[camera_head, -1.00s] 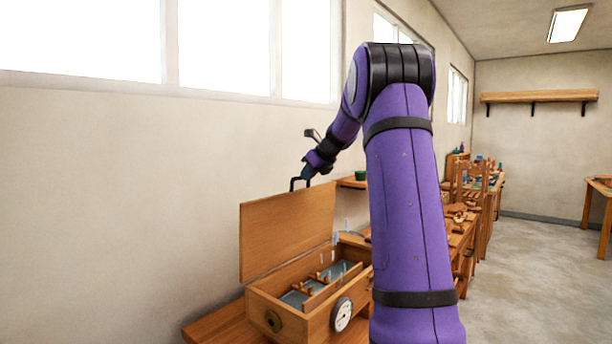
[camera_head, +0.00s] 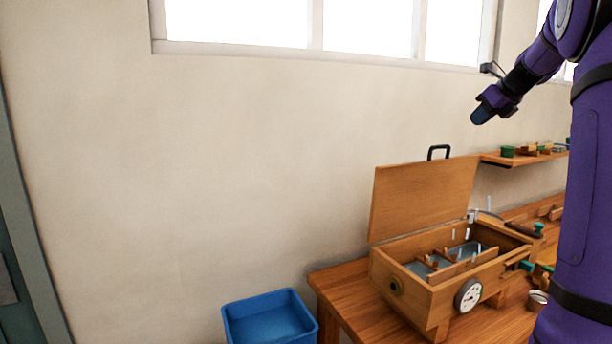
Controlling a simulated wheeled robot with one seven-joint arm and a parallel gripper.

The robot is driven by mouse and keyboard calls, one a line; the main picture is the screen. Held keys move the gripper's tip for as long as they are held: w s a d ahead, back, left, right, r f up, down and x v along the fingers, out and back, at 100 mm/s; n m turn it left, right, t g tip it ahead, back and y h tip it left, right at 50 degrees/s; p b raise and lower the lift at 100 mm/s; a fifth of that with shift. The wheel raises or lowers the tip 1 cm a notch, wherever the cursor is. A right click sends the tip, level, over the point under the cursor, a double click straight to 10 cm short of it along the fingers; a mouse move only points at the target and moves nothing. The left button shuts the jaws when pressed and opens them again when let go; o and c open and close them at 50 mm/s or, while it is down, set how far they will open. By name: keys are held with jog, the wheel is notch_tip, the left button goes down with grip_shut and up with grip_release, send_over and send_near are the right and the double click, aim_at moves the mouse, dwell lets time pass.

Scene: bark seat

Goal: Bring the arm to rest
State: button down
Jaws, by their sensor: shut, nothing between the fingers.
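My gripper (camera_head: 481,114) is at the upper right, at the end of my purple arm. It hangs in free air in front of the wall, above and apart from the wooden box. Its dark fingertips are together with nothing between them. My arm rises along the right edge and bends over at the top; its upper part is cut off by the frame.
A wooden box (camera_head: 407,299) with a dial stands on the wooden bench (camera_head: 345,290), its lid (camera_head: 420,200) raised, handle on top. A shelf (camera_head: 520,159) holds small items. A blue bin (camera_head: 268,318) stands left of the bench. The wall space at left is clear.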

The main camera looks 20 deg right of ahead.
jog(key=s+a+f+n+g, duration=0.1)
jog(key=s+a+n, duration=0.3)
jog(key=a+n, duration=0.65)
jog(key=s+a+f+n+g, duration=0.15)
jog(key=s+a+n, duration=0.3)
jog(key=a, duration=1.05)
jog(key=s+a+f+n, duration=0.6)
jog(key=s+a+n, duration=0.1)
jog(key=s+n, duration=0.3)
jog(key=s+a+f+n+g, duration=0.1)
jog(key=s+a+f+n, duration=0.5)
jog(key=s+a+n, duration=0.2)
jog(key=shift+s+a+n+h, duration=0.2)
jog(key=shift+s+n+h, duration=0.2)
jog(key=shift+s+n, duration=0.55)
jog(key=shift+w, duration=0.1)
